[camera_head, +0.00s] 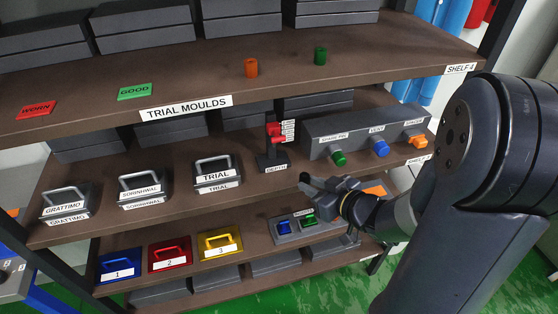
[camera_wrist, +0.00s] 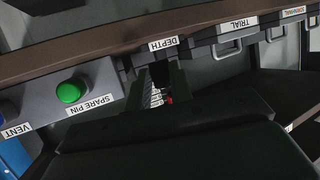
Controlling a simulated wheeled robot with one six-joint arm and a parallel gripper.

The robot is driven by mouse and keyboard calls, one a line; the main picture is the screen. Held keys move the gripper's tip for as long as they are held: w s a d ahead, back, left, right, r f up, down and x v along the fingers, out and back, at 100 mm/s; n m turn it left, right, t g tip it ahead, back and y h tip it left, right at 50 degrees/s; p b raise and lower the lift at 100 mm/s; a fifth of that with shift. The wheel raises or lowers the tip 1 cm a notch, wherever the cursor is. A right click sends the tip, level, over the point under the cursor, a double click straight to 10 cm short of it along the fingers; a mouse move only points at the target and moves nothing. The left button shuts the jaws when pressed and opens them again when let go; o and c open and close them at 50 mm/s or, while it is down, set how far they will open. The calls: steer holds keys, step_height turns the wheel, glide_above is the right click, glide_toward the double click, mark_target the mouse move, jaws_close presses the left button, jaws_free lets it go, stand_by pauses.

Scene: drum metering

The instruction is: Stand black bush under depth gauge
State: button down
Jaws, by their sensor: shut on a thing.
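The depth gauge (camera_head: 272,155) stands on the middle shelf, with a dark base, a red part and a white scale. In the wrist view its scale (camera_wrist: 154,97) shows upside down between my fingers. My gripper (camera_head: 304,183) is in front of the shelf edge, below and right of the gauge, apart from it. It is shut on a small dark thing, most likely the black bush. The bush's outline cannot be told from the dark fingers, and no black bush shows standing elsewhere.
A grey box with green, blue and orange knobs (camera_head: 365,133) stands right of the gauge; the TRIAL mould (camera_head: 216,173) stands left. An orange bush (camera_head: 251,68) and a green bush (camera_head: 320,56) stand on the shelf above. A tray with blue and green items (camera_head: 296,226) is below.

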steer(key=w+a, duration=0.2)
steer(key=w, duration=0.1)
steer(key=w+a, duration=0.3)
steer(key=shift+w+a+p, duration=0.15)
steer(key=shift+w+p, duration=0.15)
steer(key=shift+p, duration=0.05)
steer(key=w+a, duration=0.2)
steer(key=w, duration=0.1)
steer(key=shift+w+a+p, duration=0.1)
steer(key=shift+a+p, duration=0.2)
steer(key=shift+a, duration=0.05)
steer(key=shift+d+f, duration=0.1)
steer(key=shift+f, duration=0.65)
steer(key=shift+f+b, duration=0.25)
steer(key=shift+b, duration=0.1)
steer(key=c, duration=1.3)
jaws_free()
steer(key=shift+r, duration=0.1)
steer(key=shift+o, duration=0.2)
steer(key=shift+r, duration=0.1)
